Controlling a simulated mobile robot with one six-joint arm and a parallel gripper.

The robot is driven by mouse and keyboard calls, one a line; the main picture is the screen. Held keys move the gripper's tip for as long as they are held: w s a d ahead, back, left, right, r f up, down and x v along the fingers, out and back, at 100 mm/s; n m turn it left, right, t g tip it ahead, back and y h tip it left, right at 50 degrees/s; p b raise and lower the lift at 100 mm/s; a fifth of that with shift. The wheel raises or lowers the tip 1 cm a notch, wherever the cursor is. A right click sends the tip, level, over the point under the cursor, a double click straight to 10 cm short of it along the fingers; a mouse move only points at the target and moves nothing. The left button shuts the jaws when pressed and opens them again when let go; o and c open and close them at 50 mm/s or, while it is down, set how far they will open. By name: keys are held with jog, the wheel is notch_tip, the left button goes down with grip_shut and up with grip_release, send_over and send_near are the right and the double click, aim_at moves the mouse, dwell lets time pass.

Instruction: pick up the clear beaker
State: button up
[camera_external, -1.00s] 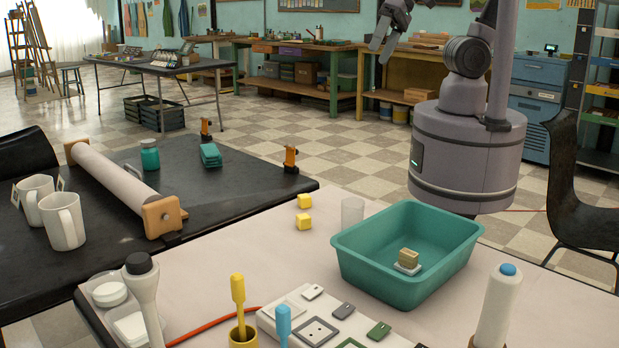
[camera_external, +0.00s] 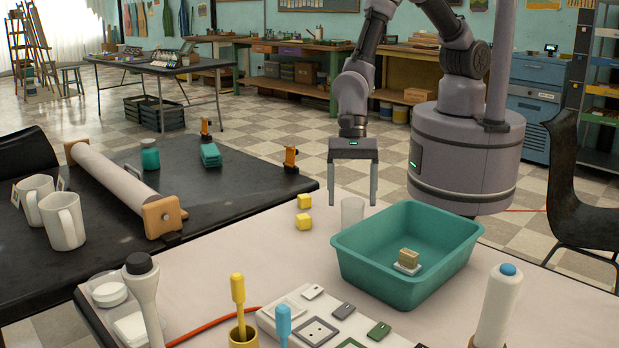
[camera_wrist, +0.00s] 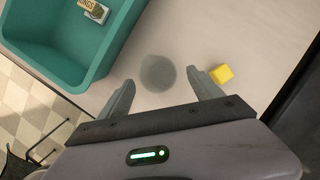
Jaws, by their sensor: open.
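The clear beaker (camera_external: 352,212) stands upright on the light table, just left of the teal tub. In the wrist view the beaker (camera_wrist: 157,73) shows from above as a grey round shape ahead of and between the fingers. My gripper (camera_external: 352,198) is open and points down, with its fingers spread to either side of the beaker in the external view. In the wrist view my gripper (camera_wrist: 163,88) is empty. Its fingertips seem to be above the beaker, and I see no contact. The exact height gap is hard to tell.
A white panel (camera_external: 330,322) with small tiles is in front.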

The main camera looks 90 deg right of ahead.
aim_at(352, 219)
jog(key=b+x, duration=0.1)
jog(key=x, duration=0.2)
jog(key=b+x, duration=0.2)
jog(key=x, duration=0.1)
jog(key=shift+a+r, duration=0.1)
jog(key=shift+a, duration=0.3)
jog(key=shift+r, duration=0.15)
jog(key=c, duration=1.4)
jog(key=shift+r, duration=0.1)
jog(key=shift+c, duration=0.2)
